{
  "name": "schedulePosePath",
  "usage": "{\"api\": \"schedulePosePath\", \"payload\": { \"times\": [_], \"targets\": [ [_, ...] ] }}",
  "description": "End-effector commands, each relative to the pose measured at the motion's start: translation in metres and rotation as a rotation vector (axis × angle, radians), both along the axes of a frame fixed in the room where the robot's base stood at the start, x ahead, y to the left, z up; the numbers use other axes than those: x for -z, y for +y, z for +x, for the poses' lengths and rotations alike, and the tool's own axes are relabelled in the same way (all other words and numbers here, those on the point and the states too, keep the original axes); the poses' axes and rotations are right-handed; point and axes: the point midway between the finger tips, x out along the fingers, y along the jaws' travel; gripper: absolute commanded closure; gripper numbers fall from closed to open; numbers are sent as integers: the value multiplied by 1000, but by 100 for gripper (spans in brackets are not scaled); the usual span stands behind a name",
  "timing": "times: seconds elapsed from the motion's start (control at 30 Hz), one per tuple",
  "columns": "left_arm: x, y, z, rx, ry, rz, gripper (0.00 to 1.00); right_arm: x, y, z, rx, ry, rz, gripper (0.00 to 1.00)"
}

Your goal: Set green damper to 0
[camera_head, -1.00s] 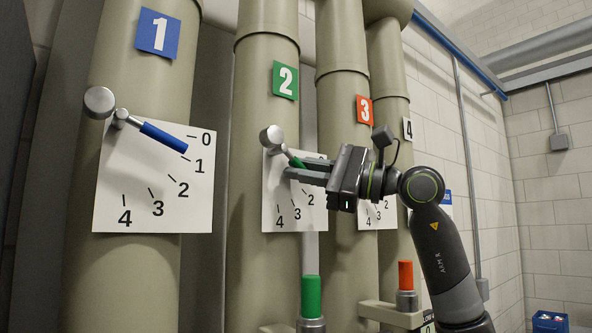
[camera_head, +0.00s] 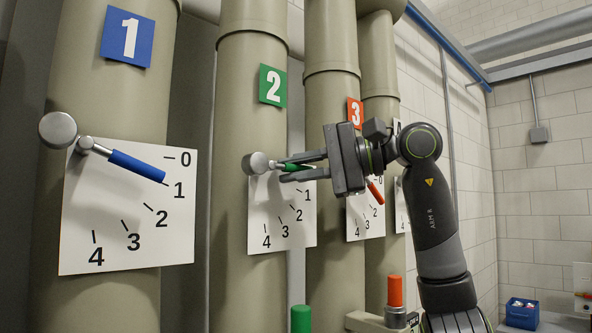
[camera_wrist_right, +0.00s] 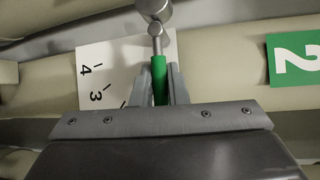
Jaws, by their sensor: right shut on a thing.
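The green damper handle (camera_head: 291,167) is on the second pipe, beside the green number 2 sign (camera_head: 272,85). It points right and nearly level from its round grey knob (camera_head: 256,163). Its scale plate (camera_head: 283,222) shows 1 to 4; the 0 mark is hidden behind my gripper. My right gripper (camera_head: 305,167) is shut on the green handle, with a finger on each side. In the right wrist view the green handle (camera_wrist_right: 159,80) lies between the two fingers. My left gripper is in neither view.
The blue handle (camera_head: 137,166) on pipe 1 points near its 1 mark. An orange handle (camera_head: 375,191) on pipe 3 is close behind my right gripper. Upright green (camera_head: 301,318) and orange (camera_head: 395,291) grips stand below. A blue crate (camera_head: 522,313) sits far right.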

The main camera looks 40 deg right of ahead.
Motion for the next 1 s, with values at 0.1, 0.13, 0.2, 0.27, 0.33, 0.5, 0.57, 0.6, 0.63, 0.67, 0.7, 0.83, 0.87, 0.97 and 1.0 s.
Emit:
{"api": "schedulePosePath", "payload": {
  "times": [0.1, 0.13, 0.2, 0.27, 0.33, 0.5, 0.57, 0.6, 0.63, 0.67, 0.7, 0.83, 0.87, 0.97, 1.0],
  "targets": [
    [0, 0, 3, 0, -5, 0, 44, -1, 0, 0, 1, -1, -18, 100],
    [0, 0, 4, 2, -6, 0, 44, -1, 0, 0, 0, -2, -20, 100],
    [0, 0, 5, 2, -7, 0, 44, -1, 0, 0, 0, -2, -24, 100],
    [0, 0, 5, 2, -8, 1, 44, -1, 0, 0, 0, -1, -25, 100],
    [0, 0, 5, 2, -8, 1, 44, 0, 0, 0, 1, -1, -26, 100],
    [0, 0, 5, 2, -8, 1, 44, 0, 0, 0, 1, -2, -25, 100],
    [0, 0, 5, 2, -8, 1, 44, -1, 0, 0, 1, -2, -24, 80],
    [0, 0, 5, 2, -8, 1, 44, -1, 0, 0, 1, -2, -24, 78],
    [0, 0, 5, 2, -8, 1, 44, -1, 0, 0, 1, -2, -24, 78],
    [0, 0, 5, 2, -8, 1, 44, -1, 0, 0, 1, -2, -24, 78],
    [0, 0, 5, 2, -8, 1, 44, -1, 0, 0, 1, -1, -24, 78],
    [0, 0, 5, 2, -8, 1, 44, -1, 0, 0, 1, -2, -23, 78],
    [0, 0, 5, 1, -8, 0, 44, -1, 0, 0, 2, -1, -22, 78],
    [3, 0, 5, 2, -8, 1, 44, -1, -5, -5, 4, -2, -22, 78],
    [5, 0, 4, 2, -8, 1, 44, -2, -8, -8, 4, -3, -21, 78]
  ]
}}
